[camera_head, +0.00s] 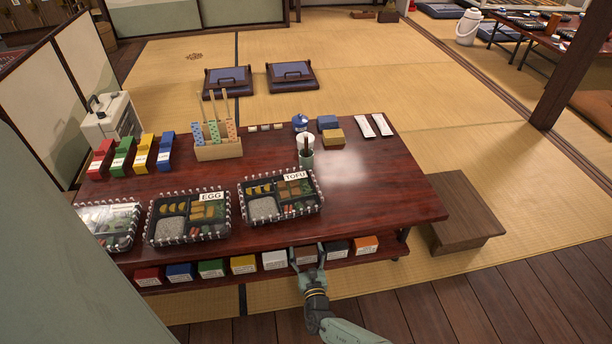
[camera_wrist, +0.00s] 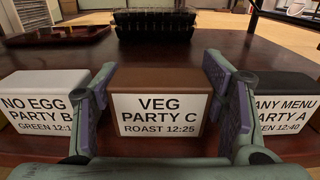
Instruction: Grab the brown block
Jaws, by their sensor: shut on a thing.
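The brown block (camera_head: 306,254) is in the row of blocks on the low shelf at the table's front. In the wrist view the brown block (camera_wrist: 162,78) faces me, with a white label reading VEG PARTY C, ROAST 12:25. My gripper (camera_head: 307,262) reaches in from the front, one finger on each side of it.
A white block (camera_wrist: 45,95) stands close on the left and a black block (camera_wrist: 280,88) close on the right. An orange block (camera_head: 365,244) ends the row. Lunch boxes, including one marked TOFU (camera_head: 280,211), sit on the tabletop (camera_head: 390,185) above. A wooden bench (camera_head: 460,205) stands right.

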